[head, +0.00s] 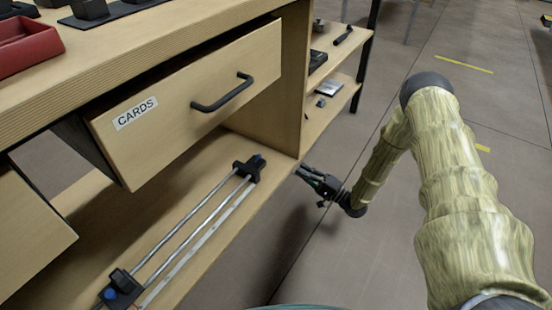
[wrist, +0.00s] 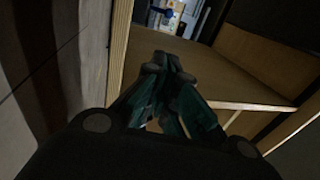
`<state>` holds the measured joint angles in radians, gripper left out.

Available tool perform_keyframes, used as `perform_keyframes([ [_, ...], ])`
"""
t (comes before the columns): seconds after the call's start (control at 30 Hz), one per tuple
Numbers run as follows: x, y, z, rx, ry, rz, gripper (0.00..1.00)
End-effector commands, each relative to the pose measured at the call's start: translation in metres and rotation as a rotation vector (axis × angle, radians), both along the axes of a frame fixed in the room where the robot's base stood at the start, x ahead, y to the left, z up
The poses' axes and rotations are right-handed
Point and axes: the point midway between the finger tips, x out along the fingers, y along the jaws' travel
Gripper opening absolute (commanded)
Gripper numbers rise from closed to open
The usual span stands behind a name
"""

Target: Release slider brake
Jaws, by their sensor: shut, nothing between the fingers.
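A slider with two long metal rails (head: 190,232) lies on the lower shelf under the desk. A black block (head: 245,170) with a bit of blue sits at its far end. Another black block (head: 118,285) with a round blue knob (head: 110,294) sits at its near end. I cannot tell which part is the brake. My gripper (head: 303,171) is shut and empty, just right of the far block and apart from it, by the shelf's edge. In the wrist view its dark teal fingers (wrist: 167,62) meet at the tips, and a small blue thing (wrist: 166,12) shows beyond them.
A drawer labelled CARDS (head: 190,105) stands pulled out above the slider. A desk side panel (head: 285,75) rises behind my gripper. Side shelves (head: 335,90) hold small dark items. A red tray (head: 28,45) is on the desktop. The floor to the right is clear.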

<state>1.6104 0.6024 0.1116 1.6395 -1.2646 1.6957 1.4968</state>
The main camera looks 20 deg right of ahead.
Motion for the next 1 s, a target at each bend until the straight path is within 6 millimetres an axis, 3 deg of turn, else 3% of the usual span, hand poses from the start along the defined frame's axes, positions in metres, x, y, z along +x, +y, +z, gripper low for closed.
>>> perform_keyframes([
  [0.17, 0.01, 0.008, 0.001, 0.0, -0.001, 0.001, 0.0],
  [0.7, 0.076, 0.059, 0.02, -0.001, -0.002, 0.0, 0.0],
  [1.0, 0.081, 0.091, 0.028, 0.0, -0.001, 0.0, 0.0],
])
